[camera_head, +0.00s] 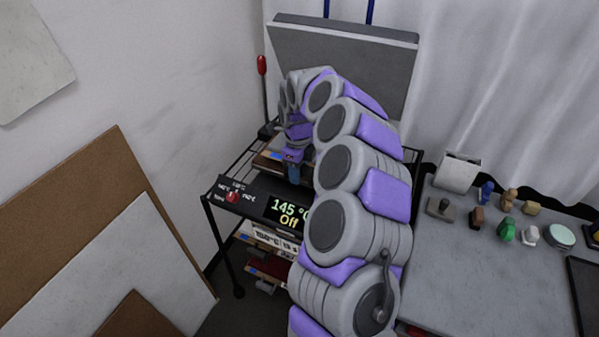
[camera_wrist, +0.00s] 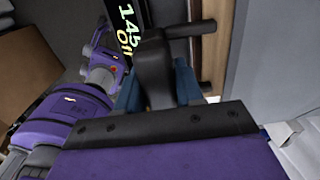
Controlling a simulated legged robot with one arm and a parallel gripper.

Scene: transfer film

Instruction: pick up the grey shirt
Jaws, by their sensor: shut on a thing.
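I cannot make out a grey shirt for certain in either view. My gripper (camera_head: 294,171) reaches down over the front of the black press machine (camera_head: 258,203), just behind its "145 °C Off" display. My arm covers much of the machine's middle and right side.
A raised grey panel (camera_head: 345,60) stands behind my arm. A red-tipped lever (camera_head: 262,66) rises at its left. A grey table (camera_head: 480,285) with several small objects is at the right. Brown and white boards (camera_head: 120,255) lean on the left wall. Shelves lie below the machine.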

